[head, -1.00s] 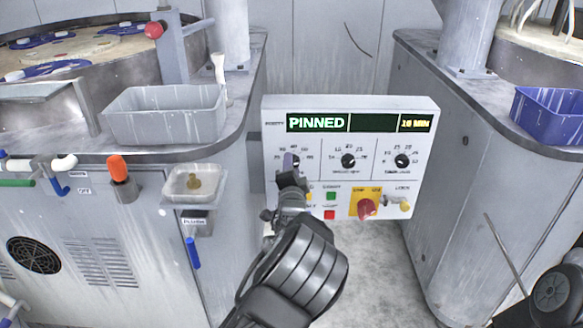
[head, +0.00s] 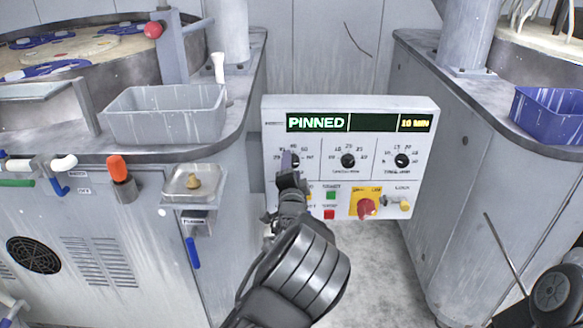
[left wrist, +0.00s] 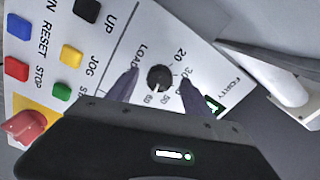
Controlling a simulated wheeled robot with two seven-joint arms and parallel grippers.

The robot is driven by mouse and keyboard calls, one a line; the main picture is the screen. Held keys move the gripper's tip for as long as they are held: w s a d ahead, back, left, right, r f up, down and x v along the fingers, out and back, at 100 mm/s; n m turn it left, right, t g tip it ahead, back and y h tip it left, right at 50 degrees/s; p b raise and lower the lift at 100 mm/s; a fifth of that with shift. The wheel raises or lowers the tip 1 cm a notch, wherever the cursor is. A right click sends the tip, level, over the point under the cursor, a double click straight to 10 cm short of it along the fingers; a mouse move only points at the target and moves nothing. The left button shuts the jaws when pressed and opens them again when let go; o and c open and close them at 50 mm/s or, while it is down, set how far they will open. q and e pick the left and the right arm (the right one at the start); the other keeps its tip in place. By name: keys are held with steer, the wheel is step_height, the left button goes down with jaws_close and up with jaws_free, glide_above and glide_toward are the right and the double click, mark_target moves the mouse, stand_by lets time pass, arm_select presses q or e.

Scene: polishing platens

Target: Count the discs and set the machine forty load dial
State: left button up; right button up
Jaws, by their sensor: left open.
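The load dial (left wrist: 160,77) is a round black knob on a white control panel (head: 275,120). In the left wrist view its white mark points down, close to the printed 50 and 60. My left gripper (left wrist: 160,88) is open, with one finger on each side of the knob; contact cannot be told. In the head view this gripper (head: 289,162) covers part of the dial. The display (head: 317,123) reads PINNED and 10 MIN. Blue carriers (head: 55,68) lie on the left machine's platen; small discs there cannot be counted clearly. My right gripper is out of view.
Two more dials (head: 348,160) sit right of the load dial. Below are coloured buttons (head: 330,195) and a red switch (head: 366,207) on yellow. A grey bin (head: 165,115) stands on the left machine, a blue bin (head: 548,115) on the right one.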

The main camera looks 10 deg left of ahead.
arm_select(q)
steer(key=v, duration=0.7)
steer(key=shift+f, duration=0.1)
